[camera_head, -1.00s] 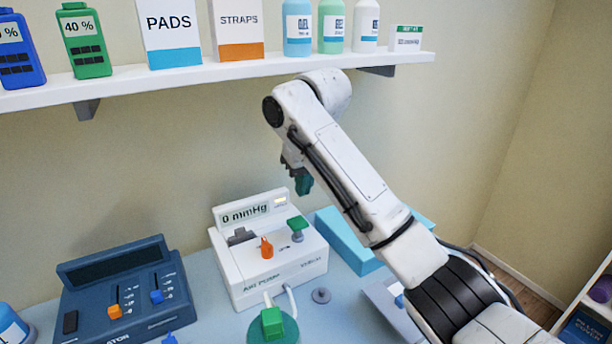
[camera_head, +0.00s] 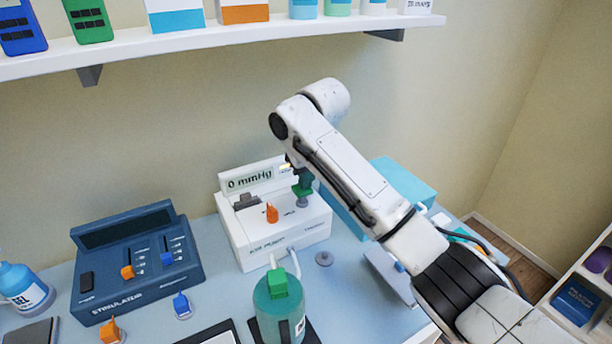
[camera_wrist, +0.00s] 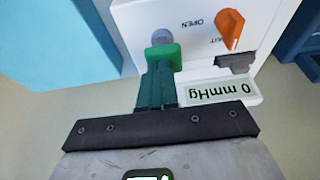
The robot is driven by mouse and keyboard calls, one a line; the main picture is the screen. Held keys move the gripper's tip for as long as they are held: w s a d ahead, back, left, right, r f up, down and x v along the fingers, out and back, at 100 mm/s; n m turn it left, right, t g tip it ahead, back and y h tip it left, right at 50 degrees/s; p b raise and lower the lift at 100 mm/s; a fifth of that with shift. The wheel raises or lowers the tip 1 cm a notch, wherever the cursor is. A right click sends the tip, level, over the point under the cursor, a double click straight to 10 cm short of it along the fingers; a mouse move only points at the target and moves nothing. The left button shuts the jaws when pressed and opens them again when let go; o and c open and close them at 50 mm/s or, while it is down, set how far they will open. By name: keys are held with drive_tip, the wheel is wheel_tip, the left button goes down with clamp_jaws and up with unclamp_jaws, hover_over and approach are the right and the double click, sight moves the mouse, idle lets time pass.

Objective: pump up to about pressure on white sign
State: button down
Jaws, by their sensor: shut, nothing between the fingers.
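The white air pump (camera_head: 275,235) stands on the table, and its display (camera_head: 247,180) reads 0 mmHg. The display also shows in the wrist view (camera_wrist: 213,92), upside down. A green-topped plunger (camera_head: 302,191) on a grey stem stands at the pump's right; its green top (camera_wrist: 162,55) is at my fingertips in the wrist view. An orange lever (camera_head: 272,212) sits near the word OPEN; its setting is unclear. My gripper (camera_head: 305,178) is shut and empty, its dark green fingers (camera_wrist: 157,80) at or just above the plunger top. I cannot make out a white sign with a pressure.
A blue stimulator (camera_head: 135,260) with sliders stands left of the pump. A teal container with a green cap (camera_head: 280,283) stands in front, with pale hoses behind it. A light-blue box (camera_head: 405,180) is at the right. A white shelf (camera_head: 220,38) hangs above.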

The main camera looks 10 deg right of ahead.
drive_tip(key=shift+s+f, duration=0.1)
drive_tip(key=shift+f, duration=1.7)
wheel_tip(320, 180, up, 5)
drive_tip(key=p, duration=0.4)
drive_tip(key=shift+f, duration=0.2)
drive_tip(key=b+v, duration=0.1)
drive_tip(key=v, duration=0.9)
